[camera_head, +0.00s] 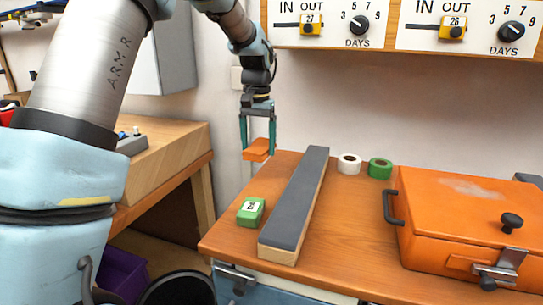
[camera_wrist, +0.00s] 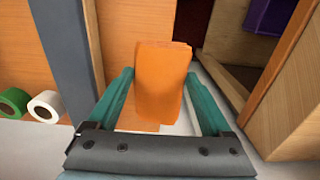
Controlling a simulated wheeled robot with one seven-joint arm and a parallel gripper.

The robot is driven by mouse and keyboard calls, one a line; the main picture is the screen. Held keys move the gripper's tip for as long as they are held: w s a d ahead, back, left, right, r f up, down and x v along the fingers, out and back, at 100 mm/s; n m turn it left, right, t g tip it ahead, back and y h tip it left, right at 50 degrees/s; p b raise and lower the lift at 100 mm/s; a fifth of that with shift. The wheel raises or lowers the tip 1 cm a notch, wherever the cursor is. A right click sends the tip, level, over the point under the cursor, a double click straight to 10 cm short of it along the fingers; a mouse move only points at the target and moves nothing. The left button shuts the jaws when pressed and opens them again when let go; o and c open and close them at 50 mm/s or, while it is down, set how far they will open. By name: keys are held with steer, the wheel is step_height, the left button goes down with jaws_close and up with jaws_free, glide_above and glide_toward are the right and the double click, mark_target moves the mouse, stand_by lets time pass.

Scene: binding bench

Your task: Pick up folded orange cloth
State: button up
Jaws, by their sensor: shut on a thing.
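The folded orange cloth (camera_head: 257,150) is between the fingers of my gripper (camera_head: 258,146) in the head view, at the back left corner of the bench (camera_head: 350,237). The cloth looks raised above the bench top. In the wrist view the cloth (camera_wrist: 162,82) is a flat orange folded block between the two teal fingertips of my gripper (camera_wrist: 160,85). My gripper is shut on it. The underside of the cloth is hidden.
A long grey-topped block (camera_head: 298,195) lies along the bench, with a green box (camera_head: 251,211) to its left. White (camera_head: 349,163) and green (camera_head: 380,168) tape rolls stand at the back. A large orange case (camera_head: 465,225) fills the right. A wooden side bench (camera_head: 165,155) stands left.

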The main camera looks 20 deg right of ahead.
steer(key=w+a+b, duration=0.2)
steer(key=w+a, duration=0.8)
steer(key=a, duration=0.1)
steer(key=shift+w, duration=0.25)
steer(key=shift+a, duration=0.1)
